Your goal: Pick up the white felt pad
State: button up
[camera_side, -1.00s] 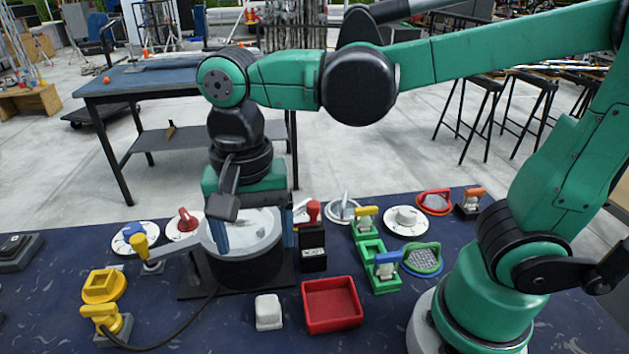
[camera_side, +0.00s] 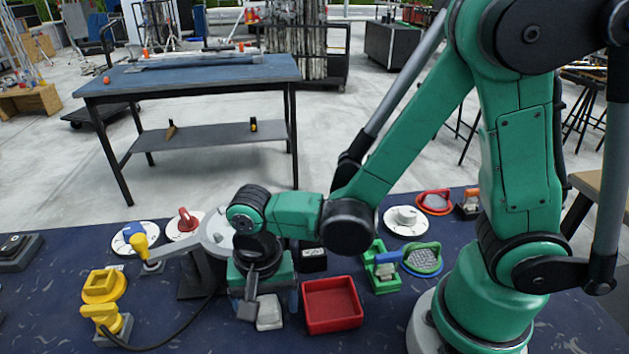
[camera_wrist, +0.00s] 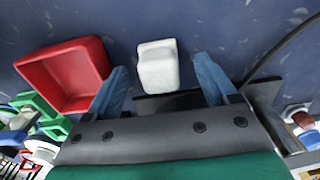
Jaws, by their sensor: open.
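The white felt pad (camera_side: 269,311) is a small white block on the dark blue table, left of the red tray. In the side view my gripper hides part of it. In the wrist view the pad (camera_wrist: 158,66) shows whole, lying ahead of and between the two blue fingers. My gripper (camera_wrist: 160,82) is open, with a finger to either side and nothing held between them. In the side view my gripper (camera_side: 268,300) is low, just above or beside the pad; the exact height is hard to tell.
The red tray (camera_side: 333,329) stands close to the right of the pad. A black box (camera_side: 312,257) and a round grey plate (camera_side: 217,232) are behind. Yellow-handled pieces (camera_side: 104,318) and a black cable are on the left. A green-rimmed tool (camera_side: 422,259) lies to the right.

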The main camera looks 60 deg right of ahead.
aim_at(267, 303)
jog(key=shift+f, duration=0.25)
grip_shut()
dwell(0.3)
notch_tip(267, 303, up, 20)
dwell(0.6)
